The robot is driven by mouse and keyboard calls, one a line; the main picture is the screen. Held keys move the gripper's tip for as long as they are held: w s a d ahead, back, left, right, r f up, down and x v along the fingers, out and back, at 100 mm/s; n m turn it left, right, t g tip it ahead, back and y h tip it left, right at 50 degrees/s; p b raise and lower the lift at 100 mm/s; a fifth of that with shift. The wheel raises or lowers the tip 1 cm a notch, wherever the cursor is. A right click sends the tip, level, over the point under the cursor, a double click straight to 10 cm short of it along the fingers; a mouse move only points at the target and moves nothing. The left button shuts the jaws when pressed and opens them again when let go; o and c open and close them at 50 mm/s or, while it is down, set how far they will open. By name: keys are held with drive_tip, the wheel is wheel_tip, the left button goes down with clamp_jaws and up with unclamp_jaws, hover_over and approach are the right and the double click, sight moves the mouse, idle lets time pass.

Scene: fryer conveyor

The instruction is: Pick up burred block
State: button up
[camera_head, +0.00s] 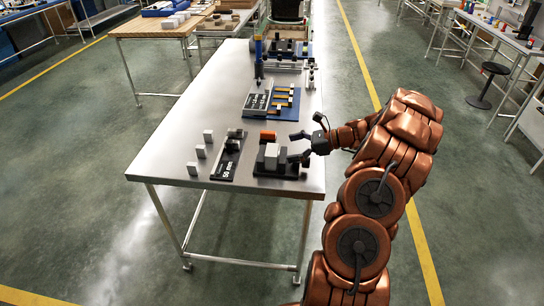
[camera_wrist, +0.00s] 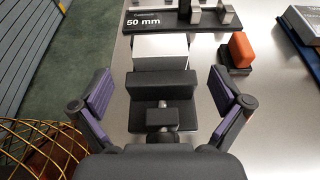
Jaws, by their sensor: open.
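A pale grey metal block (camera_head: 271,151) sits in a black vise (camera_head: 284,170) near the table's front right corner. In the wrist view the block (camera_wrist: 160,48) shows beyond the vise's black jaw (camera_wrist: 162,84); its lower part is hidden. I cannot make out burrs on it. My gripper (camera_head: 300,147) is open and empty, at the right side of the vise. In the wrist view its two purple-padded fingers (camera_wrist: 162,93) are spread wide, left and right of the vise, with the block ahead between them.
An orange block on a dark base (camera_wrist: 240,50) stands right of the vise in the wrist view. A black "50 mm" gauge plate (camera_wrist: 170,22) carries small metal pieces. Several loose grey blocks (camera_head: 200,151) stand at the table's left. A blue tray (camera_head: 285,102) lies farther back.

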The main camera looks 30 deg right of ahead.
sight(277, 150)
drive_tip(key=p+x, duration=0.1)
drive_tip(key=x, duration=0.3)
drive_tip(key=shift+w+a+f, duration=0.1)
drive_tip(key=shift+w+a, duration=0.15)
drive_tip(key=shift+a, duration=0.05)
drive_tip(key=c, duration=1.5)
drive_tip(key=shift+o, duration=0.2)
